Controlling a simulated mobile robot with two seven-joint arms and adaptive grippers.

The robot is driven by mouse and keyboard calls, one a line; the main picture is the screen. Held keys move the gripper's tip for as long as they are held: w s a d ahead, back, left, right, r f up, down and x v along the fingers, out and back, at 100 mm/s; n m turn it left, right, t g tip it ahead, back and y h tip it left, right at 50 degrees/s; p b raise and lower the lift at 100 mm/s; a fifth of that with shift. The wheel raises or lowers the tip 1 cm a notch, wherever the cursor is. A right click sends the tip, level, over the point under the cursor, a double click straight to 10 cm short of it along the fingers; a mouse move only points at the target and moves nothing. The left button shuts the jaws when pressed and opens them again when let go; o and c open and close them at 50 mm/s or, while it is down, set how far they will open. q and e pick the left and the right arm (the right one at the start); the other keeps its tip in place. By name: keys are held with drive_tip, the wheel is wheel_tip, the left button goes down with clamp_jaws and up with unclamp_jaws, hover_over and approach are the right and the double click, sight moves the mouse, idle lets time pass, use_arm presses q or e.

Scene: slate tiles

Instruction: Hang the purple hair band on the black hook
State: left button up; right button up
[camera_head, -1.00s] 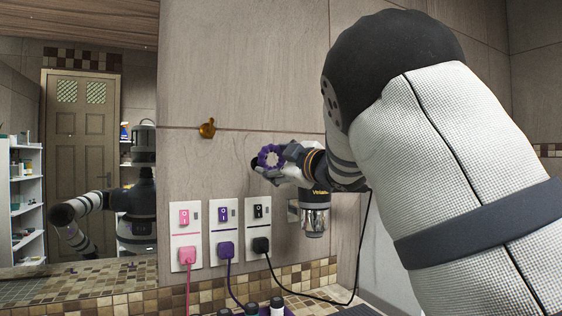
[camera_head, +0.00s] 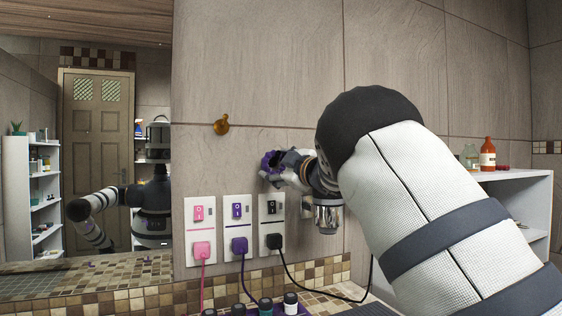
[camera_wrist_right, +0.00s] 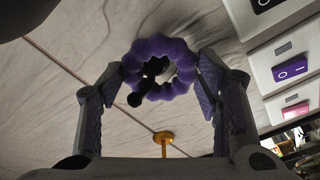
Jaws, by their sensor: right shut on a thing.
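The purple hair band (camera_head: 267,162) is a scalloped ring close to the wall, above the black switch. My right gripper (camera_head: 277,164) is shut on it. In the wrist view the band (camera_wrist_right: 183,82) sits between the two fingertips of my right gripper (camera_wrist_right: 158,78). The black hook (camera_wrist_right: 135,99) shows through the ring's opening, and its rounded end overlaps the band's lower left rim. The band appears to be around the hook, still held. In the head view the hook is mostly hidden by the band and gripper. My left gripper is out of view.
An amber hook (camera_head: 221,125) is on the wall to the left. Below are pink, purple and black switch panels with plugged cords. A mirror fills the left side, and a white shelf (camera_head: 515,176) stands right.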

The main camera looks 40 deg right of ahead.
idle(0.4)
drive_tip(key=o, duration=0.9)
drive_tip(key=r+v, duration=0.1)
drive_tip(key=v, duration=1.1)
drive_tip(key=shift+f, duration=0.4)
drive_tip(key=shift+f, duration=0.1)
